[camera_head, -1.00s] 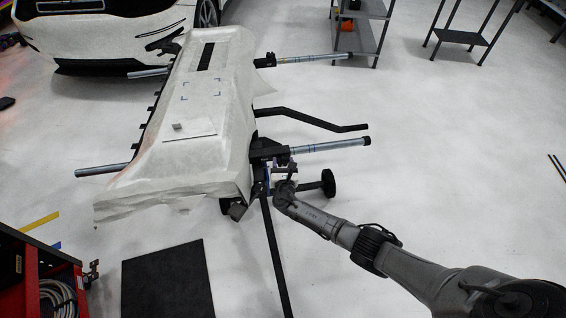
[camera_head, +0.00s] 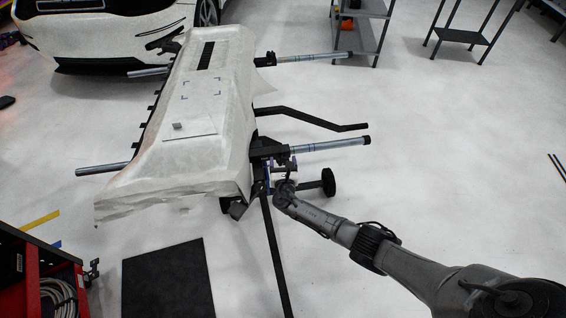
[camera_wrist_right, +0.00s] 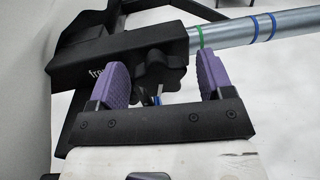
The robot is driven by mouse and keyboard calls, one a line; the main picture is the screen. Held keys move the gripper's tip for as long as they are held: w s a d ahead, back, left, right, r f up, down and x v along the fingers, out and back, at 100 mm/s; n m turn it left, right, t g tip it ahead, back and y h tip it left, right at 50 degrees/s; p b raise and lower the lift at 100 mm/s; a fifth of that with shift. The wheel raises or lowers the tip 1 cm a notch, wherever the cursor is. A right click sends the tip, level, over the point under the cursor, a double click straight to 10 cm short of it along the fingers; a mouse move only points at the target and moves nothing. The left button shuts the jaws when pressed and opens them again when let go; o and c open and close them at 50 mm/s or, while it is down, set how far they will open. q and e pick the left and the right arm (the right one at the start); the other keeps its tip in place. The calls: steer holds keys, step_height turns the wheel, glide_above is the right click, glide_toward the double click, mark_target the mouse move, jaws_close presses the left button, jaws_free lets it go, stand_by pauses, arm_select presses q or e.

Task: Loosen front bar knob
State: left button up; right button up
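The front bar is a silver tube (camera_head: 330,146) with a black end cap, sticking out to the right from a black clamp block at the stand's near end. In the right wrist view the bar (camera_wrist_right: 250,28) has green and blue bands, and partly covered lettering shows on the black block (camera_wrist_right: 120,60). A black lobed knob (camera_wrist_right: 160,70) sits under the block. My right gripper (camera_wrist_right: 163,72) is open, its purple-padded fingers on either side of the knob, with small gaps visible. In the head view the right gripper (camera_head: 280,178) is small beside the clamp. My left gripper is out of view.
A white-covered panel (camera_head: 215,115) lies on the stand. A bent black bar (camera_head: 310,119) and a rear silver bar (camera_head: 315,57) also stick out right. A black wheel (camera_head: 328,182) is close to my right gripper. A red cart (camera_head: 28,285) stands lower left.

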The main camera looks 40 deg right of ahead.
steer(key=shift+s+a+p, duration=0.35)
steer(key=shift+s, duration=0.1)
steer(key=shift+p+v, duration=1.9)
steer(key=shift+v, duration=4.4)
